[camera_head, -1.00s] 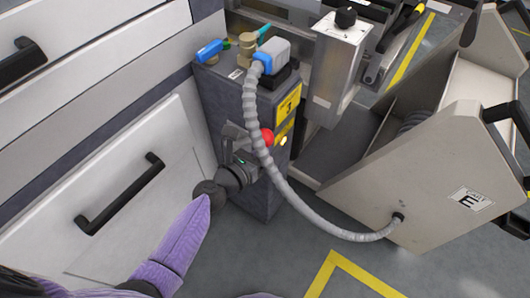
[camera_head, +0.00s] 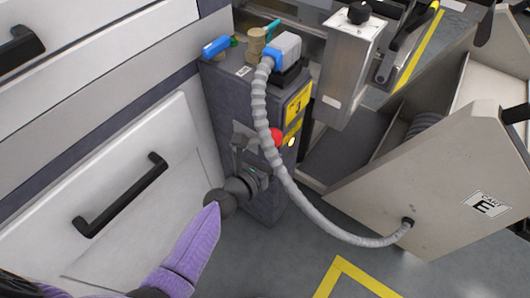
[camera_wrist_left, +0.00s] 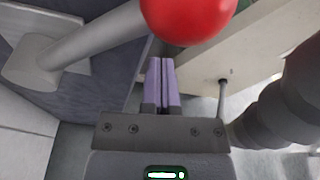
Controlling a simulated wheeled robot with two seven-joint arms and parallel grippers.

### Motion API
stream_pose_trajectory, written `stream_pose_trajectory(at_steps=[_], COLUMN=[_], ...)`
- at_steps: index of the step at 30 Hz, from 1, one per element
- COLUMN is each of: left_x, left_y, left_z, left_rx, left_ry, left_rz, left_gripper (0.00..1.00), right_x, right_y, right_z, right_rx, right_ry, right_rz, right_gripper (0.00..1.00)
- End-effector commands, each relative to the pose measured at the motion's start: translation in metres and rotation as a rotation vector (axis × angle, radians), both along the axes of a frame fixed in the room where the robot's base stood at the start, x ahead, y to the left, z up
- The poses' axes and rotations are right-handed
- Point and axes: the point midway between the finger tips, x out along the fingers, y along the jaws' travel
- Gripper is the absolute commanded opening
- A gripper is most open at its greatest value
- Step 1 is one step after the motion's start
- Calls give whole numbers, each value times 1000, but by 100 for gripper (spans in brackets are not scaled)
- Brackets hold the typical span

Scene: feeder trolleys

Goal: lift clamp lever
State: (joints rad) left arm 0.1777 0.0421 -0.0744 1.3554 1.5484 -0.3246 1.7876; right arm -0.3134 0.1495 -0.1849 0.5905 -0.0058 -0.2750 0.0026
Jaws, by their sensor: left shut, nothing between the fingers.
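The clamp lever has a red ball knob (camera_head: 275,137) and sits on the side of the dark grey post (camera_head: 225,110), partly behind the hose. In the left wrist view the red ball (camera_wrist_left: 188,16) fills the top middle, with the lever's thick grey rod (camera_wrist_left: 100,45) running left to a round pivot. My left gripper (camera_wrist_left: 161,64) is shut and empty, its two purple fingers together, just below the ball in that view. I see a gap between fingertips and ball there, but cannot tell the depth. In the head view its fingers are hidden around the hose. My right gripper is not in view.
A grey ribbed hose (camera_head: 298,200) hangs from the blue-and-grey connector (camera_head: 282,50) to the beige cart (camera_head: 440,180) marked E, close in front of my gripper. White drawers (camera_head: 150,150) with black handles stand left. The floor below is clear, with yellow tape (camera_head: 350,276).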

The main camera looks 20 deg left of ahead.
Motion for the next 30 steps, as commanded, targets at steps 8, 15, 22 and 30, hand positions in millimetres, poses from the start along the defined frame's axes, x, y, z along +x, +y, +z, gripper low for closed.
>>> stream_pose_trajectory(at_steps=[8,15,22,30], left_x=[-59,-88,-91,-91], left_y=[23,34,35,35], left_z=[13,18,18,18], left_rx=[1,-1,0,1], left_ry=[2,2,2,1], left_rz=[1,-1,-1,-2], left_gripper=[0,0,0,0], right_x=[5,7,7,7], right_y=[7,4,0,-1], right_z=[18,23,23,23], right_rx=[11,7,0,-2], right_ry=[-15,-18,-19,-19], right_rz=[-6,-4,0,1], right_gripper=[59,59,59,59])
